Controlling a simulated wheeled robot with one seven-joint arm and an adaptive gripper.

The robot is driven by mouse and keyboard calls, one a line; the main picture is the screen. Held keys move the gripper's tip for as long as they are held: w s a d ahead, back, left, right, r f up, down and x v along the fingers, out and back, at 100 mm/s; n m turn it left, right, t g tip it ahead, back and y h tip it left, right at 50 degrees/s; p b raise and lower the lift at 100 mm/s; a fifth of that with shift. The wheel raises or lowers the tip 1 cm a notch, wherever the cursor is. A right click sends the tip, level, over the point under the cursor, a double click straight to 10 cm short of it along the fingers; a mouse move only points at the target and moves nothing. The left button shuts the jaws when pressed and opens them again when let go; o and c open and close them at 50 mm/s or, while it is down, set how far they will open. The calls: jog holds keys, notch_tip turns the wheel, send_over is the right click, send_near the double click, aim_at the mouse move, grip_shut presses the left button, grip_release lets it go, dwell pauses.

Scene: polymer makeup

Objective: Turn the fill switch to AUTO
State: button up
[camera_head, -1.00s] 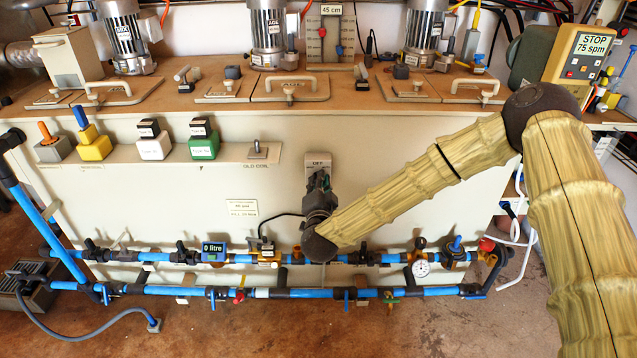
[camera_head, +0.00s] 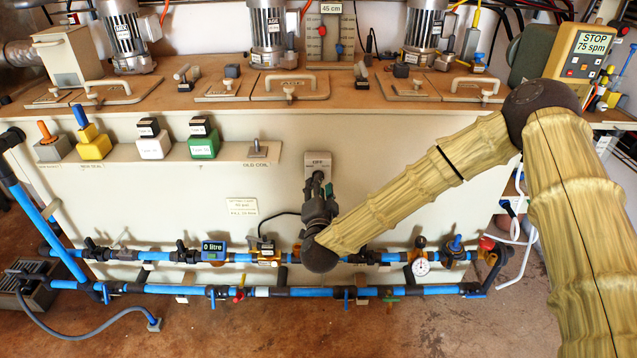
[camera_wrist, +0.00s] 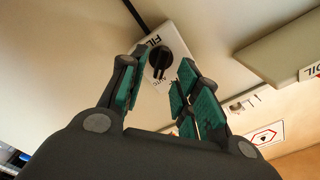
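The fill switch is a pale plate (camera_wrist: 173,42) with a black round knob (camera_wrist: 160,61) in the wrist view. Part of the word "FILL" shows above the knob, and a partly hidden label lies beside it. I cannot tell which label the knob points at. In the head view the plate (camera_head: 318,158) reads "OFF" at its top, and my gripper covers its lower part. My gripper (camera_wrist: 158,74) is open, its green-padded fingers on either side of the knob's line. It also shows from outside in the head view (camera_head: 319,187). No contact with the knob is visible.
Blue pipes (camera_head: 235,291) with valves run below the panel. A shelf with yellow, white and green blocks (camera_head: 203,146) lies left of the switch. In the wrist view a pale box edge (camera_wrist: 282,52) is at the right. The panel around the switch is mostly clear.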

jog(key=s, duration=0.8)
jog(key=shift+s, duration=0.4)
jog(key=shift+f, duration=0.1)
jog(key=s+d+f+n+g+y, duration=0.2)
jog(key=s+f+n+g, duration=0.15)
jog(key=s+f, duration=0.55)
jog(key=s+d+f+n+g+y, duration=0.1)
jog(key=s+d+f+n+g, duration=0.3)
jog(key=f, duration=1)
jog(key=s+d+f+g, duration=0.2)
jog(key=s+f, duration=0.2)
jog(key=s, duration=0.2)
jog(key=s+d+f+g, duration=0.3)
jog(key=s, duration=0.3)
jog(key=s+d+f+n+g+h, duration=0.25)
jog(key=s+d+g, duration=0.35)
jog(key=s+d, duration=0.75)
notch_tip(320, 180, up, 24)
jog(key=s+a+p, duration=0.1)
jog(key=a+p, duration=0.1)
jog(key=p, duration=2.2)
jog(key=shift+s+a, duration=0.15)
jog(key=shift+s, duration=0.15)
jog(key=shift+t+h, duration=0.25)
